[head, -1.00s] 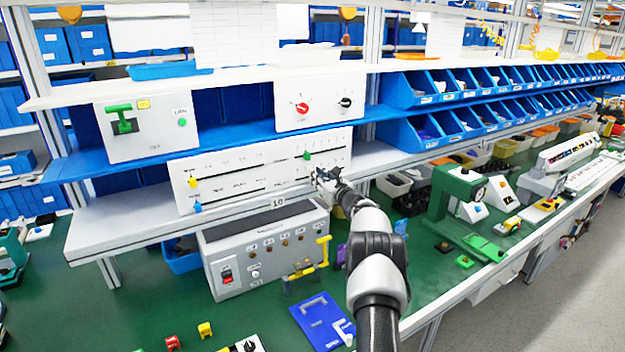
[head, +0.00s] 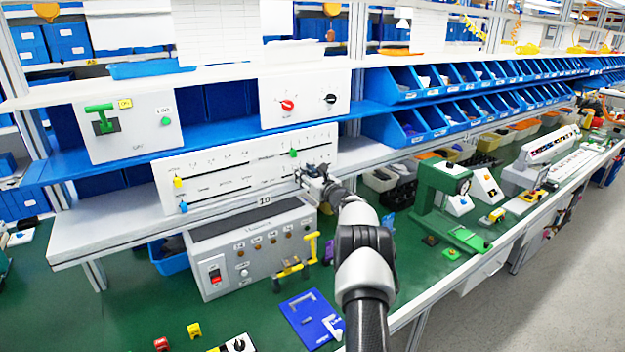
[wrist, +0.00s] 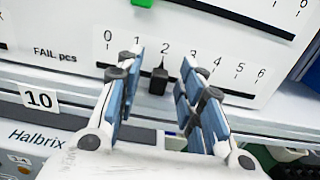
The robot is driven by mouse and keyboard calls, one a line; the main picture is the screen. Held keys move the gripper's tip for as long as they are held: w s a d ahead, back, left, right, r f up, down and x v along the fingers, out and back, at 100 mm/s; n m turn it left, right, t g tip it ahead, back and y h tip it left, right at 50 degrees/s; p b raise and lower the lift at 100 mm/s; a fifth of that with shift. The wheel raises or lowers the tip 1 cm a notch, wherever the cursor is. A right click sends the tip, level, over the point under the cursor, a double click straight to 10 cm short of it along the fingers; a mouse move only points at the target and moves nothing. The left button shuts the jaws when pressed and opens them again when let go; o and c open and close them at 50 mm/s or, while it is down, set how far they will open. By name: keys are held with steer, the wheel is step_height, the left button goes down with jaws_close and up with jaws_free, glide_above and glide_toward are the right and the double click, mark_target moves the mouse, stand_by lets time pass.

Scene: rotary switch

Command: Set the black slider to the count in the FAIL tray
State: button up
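The black slider (wrist: 158,80) sits in the lower right slot of a white panel (head: 240,163), in the row marked "FAIL pcs". Its stem is close to the 2 mark on a scale from 0 to 6. My gripper (wrist: 162,64) is open, with one blue-padded finger on each side of the slider. Gaps show between the slider and both fingers. I cannot identify the FAIL tray in these frames.
A green slider (head: 294,152) is in the slot above; yellow (head: 178,182) and blue (head: 183,207) sliders are at the panel's left. A grey box (head: 250,255) stands below, beside a blue tray (head: 300,305). The white shelf edge runs close under my gripper.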

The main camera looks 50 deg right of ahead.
steer(key=v, duration=1.1)
steer(key=shift+s, duration=0.35)
